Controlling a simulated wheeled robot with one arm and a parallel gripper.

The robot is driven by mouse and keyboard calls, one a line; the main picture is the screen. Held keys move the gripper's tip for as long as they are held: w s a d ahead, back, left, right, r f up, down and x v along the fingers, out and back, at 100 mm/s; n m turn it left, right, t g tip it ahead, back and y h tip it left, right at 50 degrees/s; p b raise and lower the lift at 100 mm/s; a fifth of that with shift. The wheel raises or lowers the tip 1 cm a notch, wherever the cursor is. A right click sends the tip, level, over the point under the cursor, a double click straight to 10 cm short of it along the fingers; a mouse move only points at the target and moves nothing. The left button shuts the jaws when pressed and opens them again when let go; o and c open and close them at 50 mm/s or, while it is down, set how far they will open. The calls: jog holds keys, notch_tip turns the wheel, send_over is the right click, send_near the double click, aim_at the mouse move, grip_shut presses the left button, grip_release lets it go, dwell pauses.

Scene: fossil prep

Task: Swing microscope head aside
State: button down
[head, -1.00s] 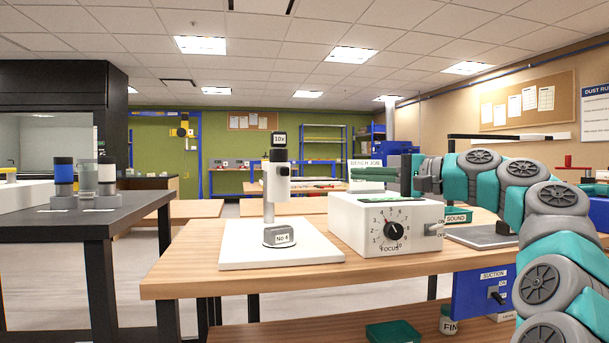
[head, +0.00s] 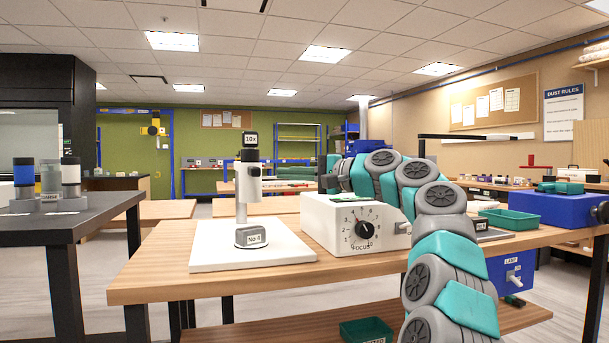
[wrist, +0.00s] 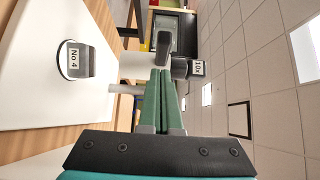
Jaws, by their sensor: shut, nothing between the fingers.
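The microscope stands on the wooden bench on a white base plate (head: 205,255). In the wrist view, the 10x label (wrist: 198,68) and a dark grey part (wrist: 163,42) lie just beyond my fingertips. My gripper (wrist: 165,73) is shut and empty, its green fingers together, to the right of the microscope head in the head view. I cannot tell whether the fingertips touch it.
A white control box (head: 318,230) with a FOCUS dial stands on the bench right of the microscope, below my arm. A green tray (head: 510,219) and a blue box (head: 567,210) are farther right. A dark table (head: 100,207) stands to the left. The aisle between is clear.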

aim_at(260, 173)
jog(key=shift+s+a+b, duration=0.15)
jog(key=shift+s+a, duration=0.1)
jog(key=shift+a, duration=0.45)
jog(key=shift+s+a+b, duration=0.15)
jog(key=shift+s+a, duration=0.1)
jog(key=shift+a, duration=0.45)
jog(key=shift+s+a, duration=0.1)
jog(key=shift+a, duration=0.1)
